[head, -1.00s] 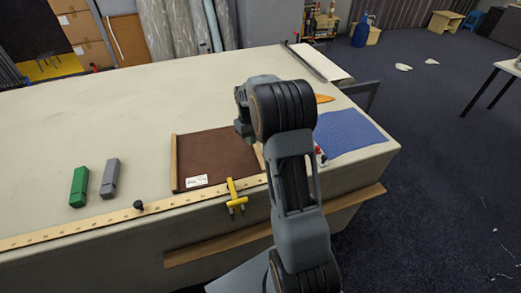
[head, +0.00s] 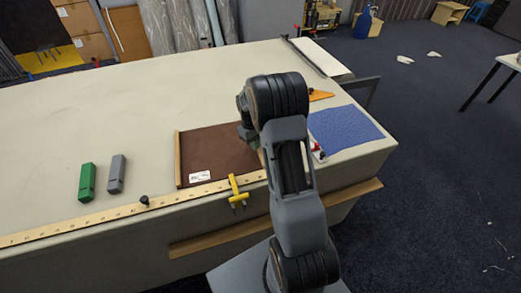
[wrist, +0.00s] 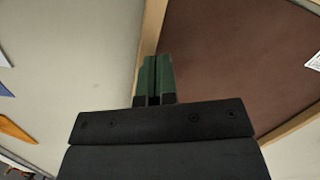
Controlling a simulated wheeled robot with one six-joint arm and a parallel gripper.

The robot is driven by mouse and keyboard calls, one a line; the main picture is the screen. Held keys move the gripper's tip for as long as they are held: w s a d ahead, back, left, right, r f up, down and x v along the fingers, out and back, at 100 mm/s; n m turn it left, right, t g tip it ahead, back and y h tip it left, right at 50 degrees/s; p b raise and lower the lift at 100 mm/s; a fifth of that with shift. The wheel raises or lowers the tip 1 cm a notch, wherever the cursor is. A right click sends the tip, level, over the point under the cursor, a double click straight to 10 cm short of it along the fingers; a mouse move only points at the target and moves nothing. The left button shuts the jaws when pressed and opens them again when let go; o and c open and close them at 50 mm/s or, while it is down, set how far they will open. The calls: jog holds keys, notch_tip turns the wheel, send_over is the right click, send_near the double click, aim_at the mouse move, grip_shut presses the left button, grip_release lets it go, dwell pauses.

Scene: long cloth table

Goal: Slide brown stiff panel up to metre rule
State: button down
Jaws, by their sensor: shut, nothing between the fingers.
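The brown stiff panel (head: 218,148) lies flat on the table with a pale wooden strip along its left side and a white label near its front edge. The metre rule (head: 105,214) runs along the table's front edge. The panel's near edge lies close beside it; I cannot tell whether they touch. My gripper is largely hidden behind my arm in the head view. In the wrist view my gripper (wrist: 154,77) has its green fingers shut and empty, over or against a pale wooden side strip (wrist: 152,28) of the panel; contact is unclear.
A yellow clamp (head: 236,190) sits on the front edge at the rule. A black knob (head: 145,200) is on the rule. Green (head: 87,182) and grey (head: 117,174) blocks stand to the left. A blue cloth (head: 345,130) and orange triangle (head: 320,95) lie right. The table's back left is clear.

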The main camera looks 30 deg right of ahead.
aim_at(259, 155)
jog(key=s, duration=0.3)
jog(key=shift+s+d+r+p, duration=0.1)
jog(key=shift+s+d+p, duration=0.2)
jog(key=shift+p, duration=0.1)
jog(key=shift+f+p, duration=0.3)
jog(key=shift+p, duration=0.05)
jog(key=shift+w+f+b, duration=0.15)
jog(key=shift+f+b, duration=0.25)
jog(key=shift+f, duration=0.1)
jog(key=shift+a+f, duration=0.1)
jog(key=shift+s+f, duration=0.1)
jog(key=shift+s, duration=0.15)
jog(key=shift+w+f+b, duration=0.1)
jog(key=shift+w+b, duration=0.15)
jog(key=shift+b, duration=0.2)
jog(key=shift+w+a, duration=0.1)
jog(key=shift+r, duration=0.25)
